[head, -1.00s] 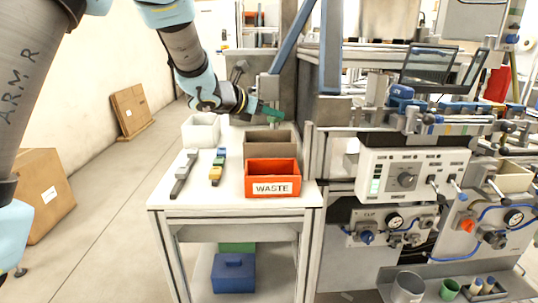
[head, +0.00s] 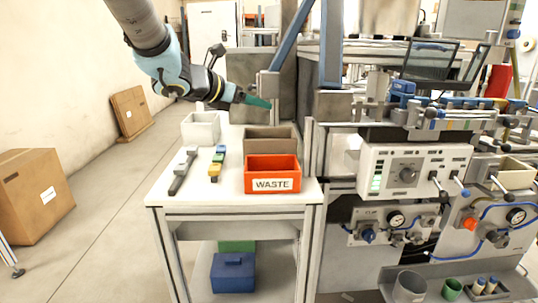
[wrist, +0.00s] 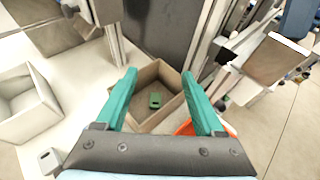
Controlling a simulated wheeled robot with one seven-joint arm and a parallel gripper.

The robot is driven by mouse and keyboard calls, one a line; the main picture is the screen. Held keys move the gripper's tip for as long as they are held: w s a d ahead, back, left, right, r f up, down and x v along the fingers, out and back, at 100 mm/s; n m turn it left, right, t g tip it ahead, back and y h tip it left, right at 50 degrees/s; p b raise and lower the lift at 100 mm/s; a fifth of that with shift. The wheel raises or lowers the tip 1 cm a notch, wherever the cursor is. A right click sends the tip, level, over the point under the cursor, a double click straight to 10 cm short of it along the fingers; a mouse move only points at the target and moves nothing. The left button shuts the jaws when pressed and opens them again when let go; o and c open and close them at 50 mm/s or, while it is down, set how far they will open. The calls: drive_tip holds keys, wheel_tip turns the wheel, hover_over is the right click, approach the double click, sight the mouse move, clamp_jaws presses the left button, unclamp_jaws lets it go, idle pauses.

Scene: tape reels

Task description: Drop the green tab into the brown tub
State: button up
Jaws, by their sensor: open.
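The green tab (wrist: 155,100) lies inside the brown tub, on its floor, in the wrist view. The tub's walls hide it in the head view. The brown tub (head: 270,133) stands on the white table behind the orange bin; its rim also shows in the wrist view (wrist: 150,75). My gripper (head: 264,102) is above the tub, apart from it. In the wrist view my gripper (wrist: 158,72) has its two green fingers spread wide, with nothing held between them.
The orange WASTE bin (head: 272,175) stands in front of the tub, and a white bin (head: 201,128) to its left. A row of coloured pieces (head: 217,163) and a grey tool (head: 182,172) lie on the table.

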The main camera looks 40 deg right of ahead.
drive_tip(key=shift+v, duration=1.9)
